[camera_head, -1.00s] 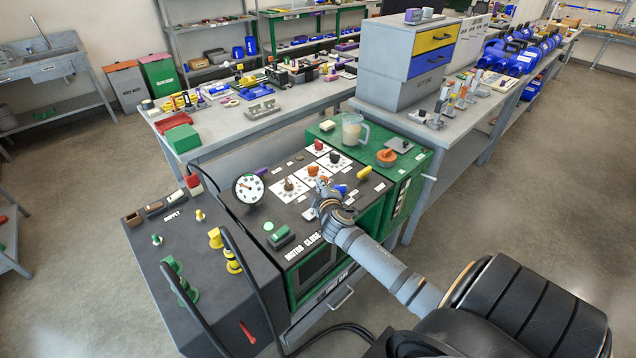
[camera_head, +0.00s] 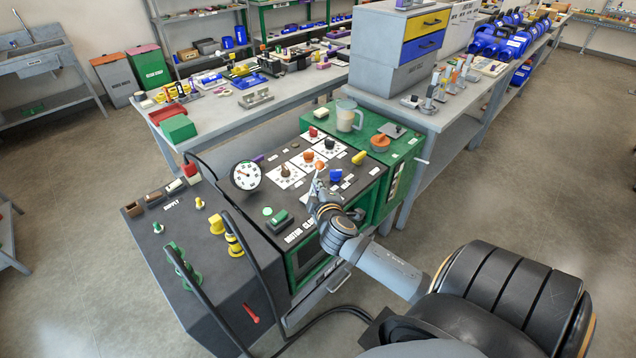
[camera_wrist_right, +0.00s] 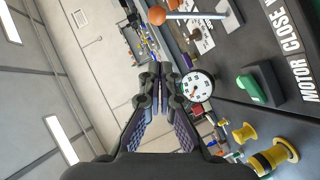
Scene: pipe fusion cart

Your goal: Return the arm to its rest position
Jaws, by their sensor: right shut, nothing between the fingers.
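My right gripper (camera_head: 319,184) is over the black top of the green control cart (camera_head: 352,186), near its front right edge, in the head view. In the right wrist view my right gripper (camera_wrist_right: 162,70) shows its two fingers together, with nothing held. The wrist view looks sideways past the white dial gauge (camera_wrist_right: 197,86) and the cart's panel. In the head view the dial gauge (camera_head: 246,175) stands left of the gripper, apart from it. Orange, brown, red, blue and yellow knobs sit on the panel behind the gripper. My left gripper is not in view.
A grey supply box (camera_head: 190,250) with yellow and green plugs and black cables stands at the left. A clear jug (camera_head: 347,116) and an orange knob (camera_head: 380,142) are on the green box at the right. A grey bench with drawers (camera_head: 404,45) stands behind. Open floor lies at the right.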

